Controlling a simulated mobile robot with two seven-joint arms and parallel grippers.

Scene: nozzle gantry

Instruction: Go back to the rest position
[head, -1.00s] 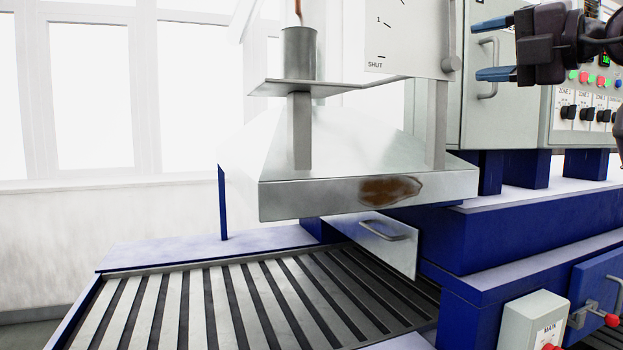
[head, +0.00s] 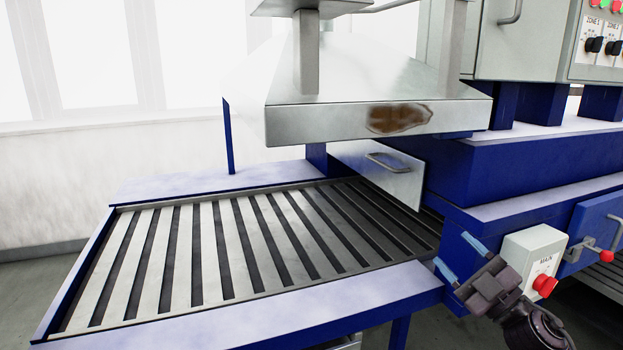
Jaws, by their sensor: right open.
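My right gripper (head: 458,256) is in the lower right of the head view, with its dark body and two blue fingers. The fingers are spread apart with nothing between them, pointing up and left. In the picture they overlap the front right corner of the blue machine frame, left of the grey MAIN switch box (head: 534,262) with its red knob. I cannot tell whether they touch the frame. My left gripper is out of view.
A slatted bed (head: 225,250) in a blue frame fills the lower middle. A metal hood (head: 380,122) with a rusty patch hangs over its back. A handled panel (head: 385,172) is below the hood. Control cabinets (head: 535,40) stand at upper right. Floor shows at lower left.

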